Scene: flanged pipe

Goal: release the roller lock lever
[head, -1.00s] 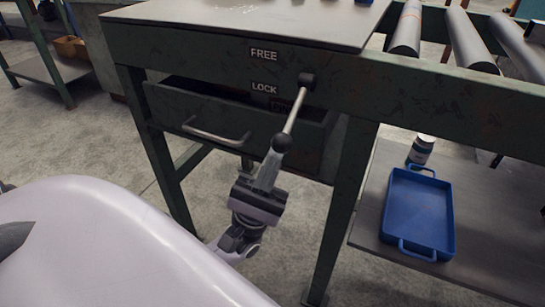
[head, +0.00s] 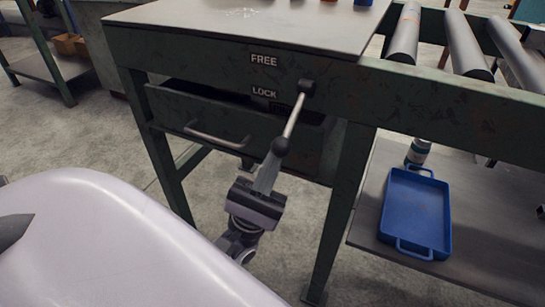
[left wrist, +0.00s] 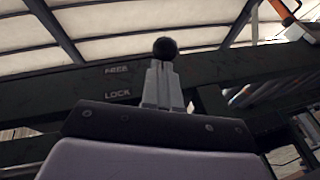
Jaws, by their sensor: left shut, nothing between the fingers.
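My right gripper is not in view.
A partly open drawer with a metal handle (head: 217,137) sits left of the lever. Metal rollers (head: 468,44) run at the top right. The bench leg (head: 340,210) is right of my gripper.

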